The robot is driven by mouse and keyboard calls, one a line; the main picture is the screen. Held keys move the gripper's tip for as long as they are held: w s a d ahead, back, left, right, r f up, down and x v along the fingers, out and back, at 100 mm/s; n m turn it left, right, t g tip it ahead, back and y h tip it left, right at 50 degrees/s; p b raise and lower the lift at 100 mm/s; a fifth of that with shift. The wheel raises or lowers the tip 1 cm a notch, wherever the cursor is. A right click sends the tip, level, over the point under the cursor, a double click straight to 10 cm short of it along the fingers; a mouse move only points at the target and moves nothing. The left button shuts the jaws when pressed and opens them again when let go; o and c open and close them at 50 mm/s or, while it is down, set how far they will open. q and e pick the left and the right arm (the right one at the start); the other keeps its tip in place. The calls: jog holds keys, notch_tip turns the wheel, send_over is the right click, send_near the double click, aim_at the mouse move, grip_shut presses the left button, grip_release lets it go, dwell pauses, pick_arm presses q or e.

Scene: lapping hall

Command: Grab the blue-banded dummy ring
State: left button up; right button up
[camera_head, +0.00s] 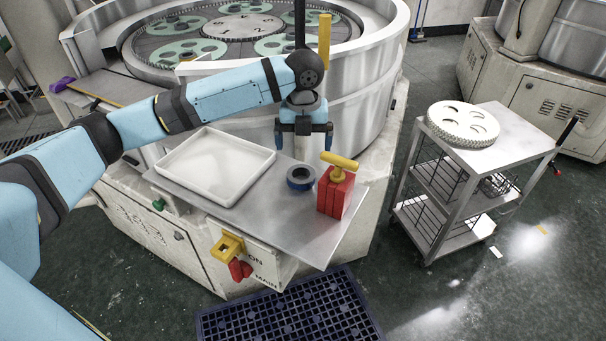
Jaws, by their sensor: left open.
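The blue-banded dummy ring (301,178) lies flat on the metal shelf of the machine. It is a short dark ring with a blue band around its side and an open centre. My left gripper (304,151) points down above the ring, with its two blue fingers apart and nothing between them. A gap shows between the fingertips and the ring. My right gripper is not in view.
A red block with a yellow T-handle (335,190) stands close to the ring's right. A white tray (216,164) lies to its left. The metal shelf (290,228) is bare in front. A cart (473,165) with a white gear stands at right.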

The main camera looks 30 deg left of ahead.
aim_at(301, 170)
pick_arm(q)
notch_tip(301, 170, down, 4)
jog(key=shift+r, duration=0.15)
jog(key=shift+f+p, duration=0.35)
jog(key=shift+f, duration=0.15)
jog(key=f, duration=0.2)
jog(key=f+p, duration=0.1)
jog(key=shift+s+a+f, duration=0.2)
jog(key=shift+s+f, duration=0.1)
jog(key=shift+s, duration=0.05)
jog(key=shift+w+f, duration=0.1)
jog(key=shift+f, duration=0.3)
jog(key=shift+c, duration=0.5)
jog(key=c, duration=1.1)
jog(key=shift+c, duration=0.2)
jog(key=shift+r, duration=0.2)
